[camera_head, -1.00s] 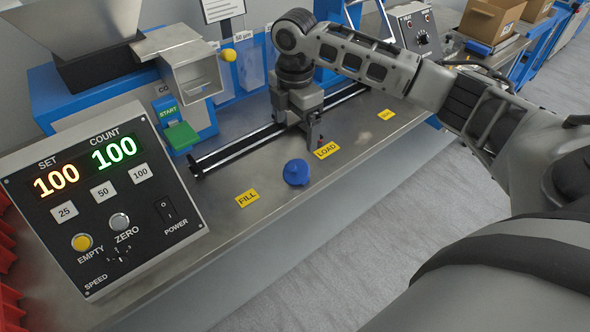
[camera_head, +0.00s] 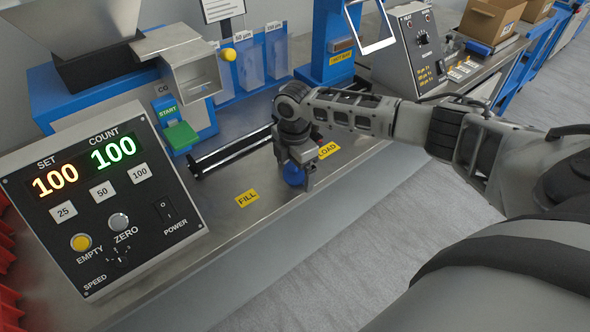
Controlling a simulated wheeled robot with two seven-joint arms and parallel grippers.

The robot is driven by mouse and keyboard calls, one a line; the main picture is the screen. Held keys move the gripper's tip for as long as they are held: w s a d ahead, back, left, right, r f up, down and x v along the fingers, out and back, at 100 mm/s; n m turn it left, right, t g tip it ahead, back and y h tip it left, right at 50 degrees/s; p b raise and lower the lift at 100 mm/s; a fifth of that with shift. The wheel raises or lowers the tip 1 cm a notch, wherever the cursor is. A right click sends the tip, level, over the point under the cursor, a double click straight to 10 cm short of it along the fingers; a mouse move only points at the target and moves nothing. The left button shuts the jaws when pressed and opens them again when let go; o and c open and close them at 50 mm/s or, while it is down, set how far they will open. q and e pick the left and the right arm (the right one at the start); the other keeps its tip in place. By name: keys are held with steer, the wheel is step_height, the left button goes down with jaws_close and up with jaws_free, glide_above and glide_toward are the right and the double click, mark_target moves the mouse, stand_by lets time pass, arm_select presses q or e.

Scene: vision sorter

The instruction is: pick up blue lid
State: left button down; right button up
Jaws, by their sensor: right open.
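The blue lid (camera_head: 293,174) lies on the metal bench between the yellow FILL and LOAD labels. My right gripper (camera_head: 297,182) is directly over it, pointing down, with its jaws open around the lid. The fingers and wrist hide part of the lid, and I cannot tell whether a finger touches it. My left gripper is out of view.
A black rail (camera_head: 232,153) runs along the bench behind the lid. The counter panel (camera_head: 105,195) reads 100 and 100 at the left. The FILL label (camera_head: 247,198) lies on clear bench. The bench's front edge is close to the lid.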

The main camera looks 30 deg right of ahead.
steer(key=c, duration=1.1)
steer(key=shift+o, duration=0.2)
